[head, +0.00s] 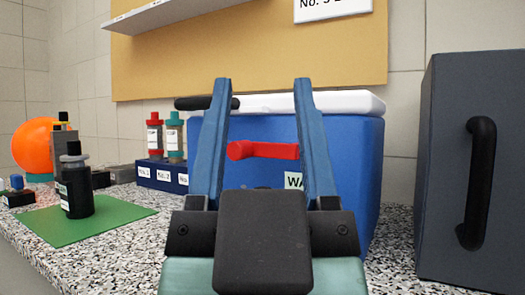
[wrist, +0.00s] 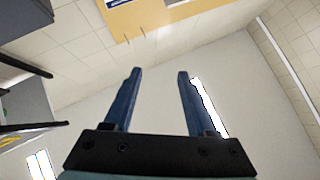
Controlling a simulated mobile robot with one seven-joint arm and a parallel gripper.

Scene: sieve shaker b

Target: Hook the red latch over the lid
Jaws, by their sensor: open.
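The red latch (head: 265,150) is a short bar with a round left end. It lies level across the front of a blue box (head: 345,170), below the rim of its white lid (head: 345,102). My gripper (head: 263,84) is open, with two blue fingers pointing up. In the head view the fingers stand in front of the box, one at either side of the latch. I cannot tell how far they are from it. In the wrist view my gripper (wrist: 159,72) has nothing between its fingers, and neither latch nor lid shows there.
A dark cabinet (head: 450,150) with a black handle stands at the right. At the left are a black bottle (head: 75,190) on a green mat (head: 120,220), an orange ball (head: 33,145) and a blue rack (head: 160,175) with red-capped and teal-capped bottles. A shelf (head: 165,14) hangs above.

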